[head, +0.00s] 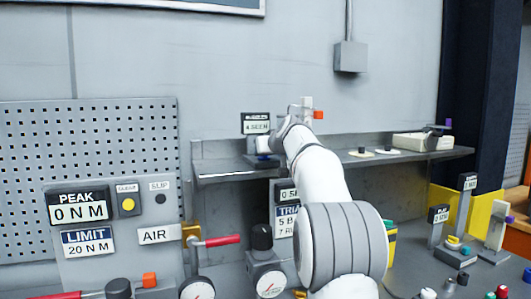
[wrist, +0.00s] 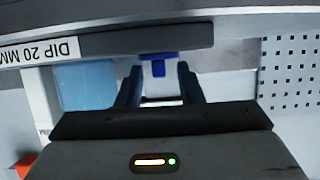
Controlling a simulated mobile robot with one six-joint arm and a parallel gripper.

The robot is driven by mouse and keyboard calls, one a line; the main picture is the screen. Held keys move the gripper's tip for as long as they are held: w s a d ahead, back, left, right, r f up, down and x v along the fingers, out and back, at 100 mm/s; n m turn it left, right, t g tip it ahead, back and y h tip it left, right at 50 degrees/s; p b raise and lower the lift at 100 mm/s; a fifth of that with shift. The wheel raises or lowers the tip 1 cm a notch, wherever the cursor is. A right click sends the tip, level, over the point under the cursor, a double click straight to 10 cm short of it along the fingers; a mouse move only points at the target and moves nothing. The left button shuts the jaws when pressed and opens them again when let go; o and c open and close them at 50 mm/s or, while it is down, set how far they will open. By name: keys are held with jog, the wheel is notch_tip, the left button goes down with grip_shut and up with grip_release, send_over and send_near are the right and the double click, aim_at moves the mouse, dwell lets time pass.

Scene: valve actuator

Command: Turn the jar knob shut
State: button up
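In the wrist view, a white piece with a blue T-shaped part (wrist: 158,66) shows between the two dark fingers of my gripper (wrist: 159,82). The fingers stand apart, one on each side of it. I cannot tell whether they touch it. In the head view, my arm reaches to the back shelf, and my gripper (head: 268,158) is at its left part, below a small sign. A bit of blue (head: 264,153) shows beside it. I cannot make out a jar or say for sure that the blue part is its knob; my wrist hides much of that spot.
The shelf (head: 340,157) carries a pale box (head: 408,141) and small flat pieces at right. A "DIP 20 MM" label (wrist: 62,49) and a light blue panel (wrist: 86,86) lie left in the wrist view. A red-handled valve (head: 215,241) and gauges stand in front.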

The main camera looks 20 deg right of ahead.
jog(key=shift+s, duration=0.1)
jog(key=b+v, duration=0.2)
jog(key=v, duration=0.5)
jog(key=shift+s+r, duration=0.2)
jog(key=shift+s, duration=0.05)
jog(key=shift+f, duration=0.1)
